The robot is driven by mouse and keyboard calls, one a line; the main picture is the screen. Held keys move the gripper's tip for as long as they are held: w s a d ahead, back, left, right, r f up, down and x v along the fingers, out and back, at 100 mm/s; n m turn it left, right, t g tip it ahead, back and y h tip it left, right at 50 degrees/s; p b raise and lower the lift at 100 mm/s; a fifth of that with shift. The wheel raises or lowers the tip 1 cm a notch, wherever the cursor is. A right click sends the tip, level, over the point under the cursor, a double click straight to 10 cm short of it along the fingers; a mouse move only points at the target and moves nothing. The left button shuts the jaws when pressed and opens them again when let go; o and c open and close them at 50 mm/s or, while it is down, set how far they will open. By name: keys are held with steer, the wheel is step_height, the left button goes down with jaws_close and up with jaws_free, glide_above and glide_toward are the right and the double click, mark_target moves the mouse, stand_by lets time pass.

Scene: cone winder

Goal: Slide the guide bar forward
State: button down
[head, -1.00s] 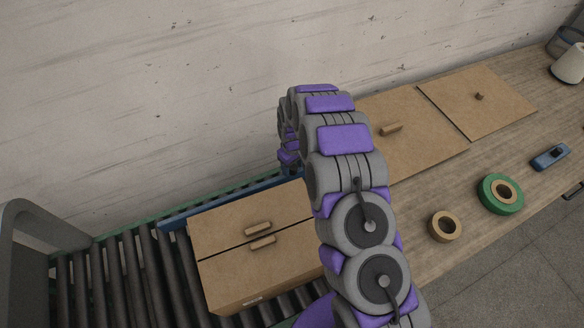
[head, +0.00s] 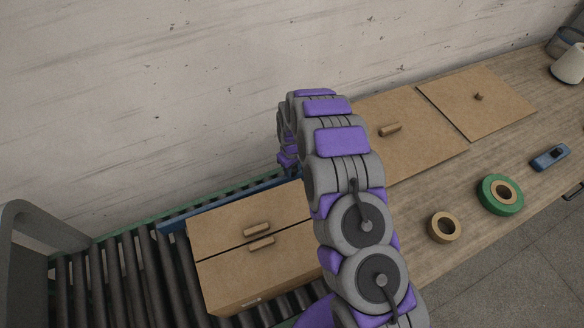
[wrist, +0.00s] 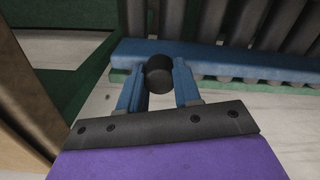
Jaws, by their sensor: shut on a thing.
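The guide bar (head: 176,221) is a long blue bar along the far side of the roller conveyor, behind a cardboard box. Its right part is hidden behind my arm in the head view. In the wrist view the blue bar (wrist: 225,62) crosses the upper part of the picture, with a black round knob (wrist: 158,68) at it. My gripper (wrist: 159,76) has its two blue fingers closed on either side of this knob. In the head view my arm hides the grip.
A closed cardboard box (head: 225,270) stands on the conveyor rollers (head: 95,285) right beside the bar. Two flat cardboard pieces (head: 420,140), a tan tape roll (head: 444,228), a green roll (head: 490,203) and a blue tool (head: 550,158) lie on the wooden table. A pale wall rises behind.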

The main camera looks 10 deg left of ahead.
stand_by(0.3)
steer(key=shift+s+d+p, duration=0.4)
steer(key=shift+s+d, duration=0.7)
steer(key=shift+s, duration=0.25)
steer(key=c, duration=0.8)
jaws_free()
steer(key=shift+d+r, duration=0.1)
steer(key=shift+a+r, duration=0.2)
steer(key=shift+r, duration=0.05)
step_height(320, 180, up, 17)
steer(key=shift+d+f+p, duration=0.15)
steer(key=shift+p, duration=0.7)
